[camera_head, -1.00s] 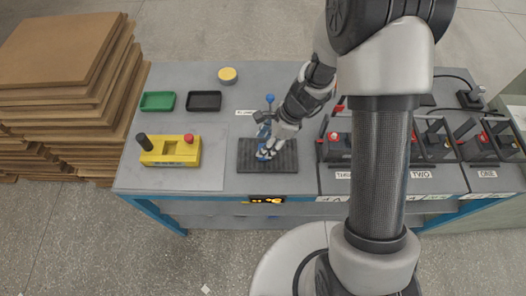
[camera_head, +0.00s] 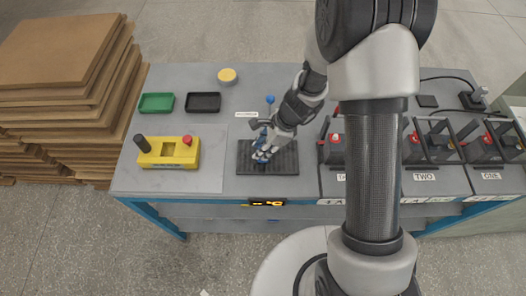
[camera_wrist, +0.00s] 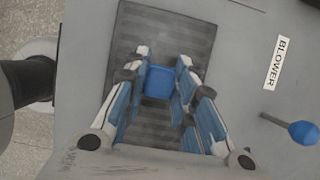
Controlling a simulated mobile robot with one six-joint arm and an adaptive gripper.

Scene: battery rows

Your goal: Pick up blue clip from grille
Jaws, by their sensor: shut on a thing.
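The blue clip (camera_wrist: 160,82) is between my gripper's fingertips in the wrist view, and the fingers touch it from both sides. My gripper (camera_wrist: 160,75) is shut on it over the dark ribbed grille (camera_wrist: 135,40). In the head view my gripper (camera_head: 262,155) is at the left middle of the grille (camera_head: 285,162). There the fingers largely hide the clip. I cannot tell whether the clip is lifted off the grille.
A blue-knobbed lever (camera_wrist: 303,132) stands by the BLOWER label (camera_wrist: 280,62). A yellow box with a red button (camera_head: 170,152), a green tray (camera_head: 156,103), a black tray (camera_head: 203,102) and a yellow round thing (camera_head: 228,76) are to the left. Black batteries (camera_head: 440,140) are to the right.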

